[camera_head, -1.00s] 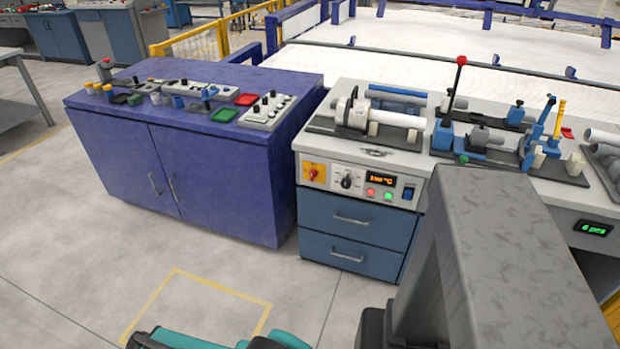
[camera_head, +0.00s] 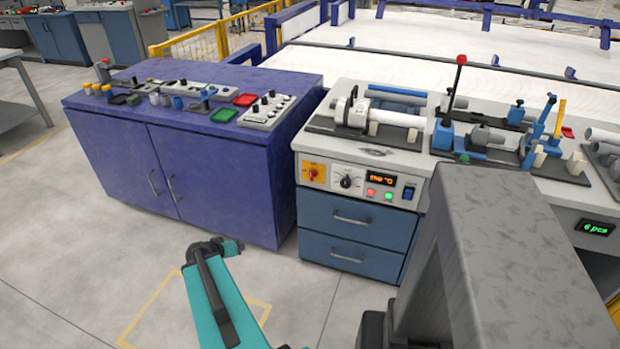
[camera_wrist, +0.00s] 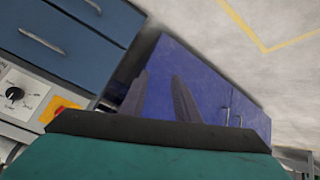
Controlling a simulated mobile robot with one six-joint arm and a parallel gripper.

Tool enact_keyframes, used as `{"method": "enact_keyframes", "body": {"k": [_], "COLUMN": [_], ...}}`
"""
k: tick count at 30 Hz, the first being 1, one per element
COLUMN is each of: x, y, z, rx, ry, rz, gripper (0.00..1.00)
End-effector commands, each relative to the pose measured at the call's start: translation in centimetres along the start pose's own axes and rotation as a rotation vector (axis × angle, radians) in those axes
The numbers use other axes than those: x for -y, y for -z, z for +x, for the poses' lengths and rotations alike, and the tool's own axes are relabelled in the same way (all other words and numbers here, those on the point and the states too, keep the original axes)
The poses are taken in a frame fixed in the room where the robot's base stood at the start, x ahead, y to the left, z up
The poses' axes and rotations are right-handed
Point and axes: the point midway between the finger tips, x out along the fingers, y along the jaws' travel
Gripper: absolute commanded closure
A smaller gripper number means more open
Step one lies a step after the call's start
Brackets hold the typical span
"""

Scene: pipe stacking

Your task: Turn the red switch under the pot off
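The red switch (camera_head: 313,174) sits on a square yellow plate at the left end of the grey control panel (camera_head: 330,186), on the front of the blue drawer cabinet. I cannot make out its exact setting. No pot shows; a pipe device (camera_head: 352,112) stands on the top above. In the wrist view the yellow plate (camera_wrist: 60,106) is at the lower left, partly hidden by my gripper body. My gripper (camera_wrist: 158,95) has its two dark fingers apart with nothing between them. In the head view my gripper (camera_head: 231,246) is in front of the cabinets, left of and below the switch, not touching anything.
A black knob (camera_head: 346,182), a lit orange display (camera_head: 381,181) and small buttons sit right of the switch. Two drawers with handles (camera_head: 351,220) are below. A purple cabinet (camera_head: 210,170) stands to the left. The floor in front is clear.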

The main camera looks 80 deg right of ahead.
Motion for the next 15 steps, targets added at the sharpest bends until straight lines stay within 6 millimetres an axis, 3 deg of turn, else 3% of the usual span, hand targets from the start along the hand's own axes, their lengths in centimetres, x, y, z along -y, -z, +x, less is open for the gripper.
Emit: {"method": "enact_keyframes", "body": {"k": [6, 15], "x": [-7.2, -18.0], "y": [6.0, 12.8], "z": [1.5, 1.9], "rx": [-0.119, -0.282], "ry": [-0.057, -0.128], "rz": [0.151, 0.323], "gripper": [0.71, 0.71]}}
